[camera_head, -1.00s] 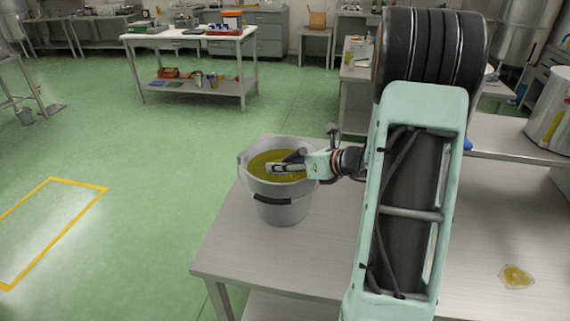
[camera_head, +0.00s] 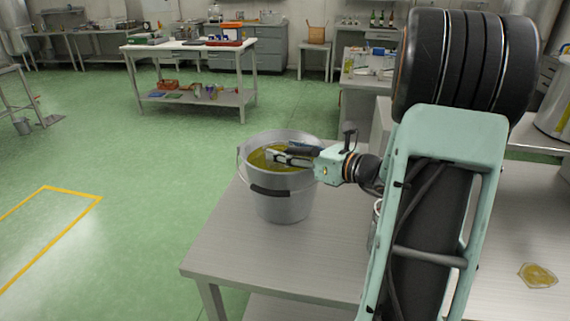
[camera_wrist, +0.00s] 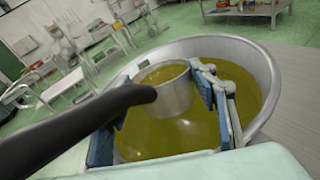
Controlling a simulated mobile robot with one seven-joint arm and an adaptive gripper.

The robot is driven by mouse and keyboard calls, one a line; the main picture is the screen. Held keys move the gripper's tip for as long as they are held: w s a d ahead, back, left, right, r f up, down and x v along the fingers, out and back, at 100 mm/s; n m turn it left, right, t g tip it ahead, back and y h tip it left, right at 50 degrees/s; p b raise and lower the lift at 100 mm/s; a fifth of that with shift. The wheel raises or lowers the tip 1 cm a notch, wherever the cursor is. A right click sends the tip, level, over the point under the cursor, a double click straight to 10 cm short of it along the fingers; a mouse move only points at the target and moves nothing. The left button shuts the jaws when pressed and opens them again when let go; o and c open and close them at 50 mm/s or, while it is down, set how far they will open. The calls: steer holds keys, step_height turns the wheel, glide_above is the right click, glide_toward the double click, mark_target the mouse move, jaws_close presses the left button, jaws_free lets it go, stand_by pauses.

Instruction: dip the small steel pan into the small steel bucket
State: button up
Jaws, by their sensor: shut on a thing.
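The small steel bucket (camera_head: 285,205) stands upright on the steel table, with yellow-green liquid inside. Its rim and liquid also show in the wrist view (camera_wrist: 255,62). My gripper (camera_head: 270,156) reaches over the rim from the right, with its fingers inside the bucket's mouth. In the wrist view, my gripper (camera_wrist: 165,112) is shut on the small steel pan (camera_wrist: 176,97). The pan's dark handle (camera_wrist: 70,122) runs to the lower left, and yellow-green liquid shows within its rim. I cannot tell how deep the pan's underside sits in the bucket's liquid.
The steel table (camera_head: 235,250) has bare room in front of the bucket. A yellowish puddle (camera_head: 538,275) lies at its right. A metal container (camera_head: 374,228) is mostly hidden behind my arm. A large steel vessel (camera_head: 556,108) stands at the far right. Green floor lies open at left.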

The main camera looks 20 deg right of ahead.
steer(key=shift+s+d, duration=0.1)
steer(key=shift+s, duration=0.1)
steer(key=shift+r+t+b, duration=0.2)
steer(key=shift+t+b, duration=0.1)
steer(key=shift+b, duration=0.1)
steer(key=shift+s+r+n+t+y+b, duration=0.15)
steer(key=shift+r+n+t+b, duration=0.1)
steer(key=shift+r+b, duration=0.35)
steer(key=shift+s+r+n+t+y+b, duration=0.15)
steer(key=shift+r+t+b, duration=0.1)
steer(key=shift+r+b, duration=0.3)
step_height(320, 180, up, 7)
steer(key=p, duration=0.5)
steer(key=shift+p, duration=0.3)
stand_by(0.7)
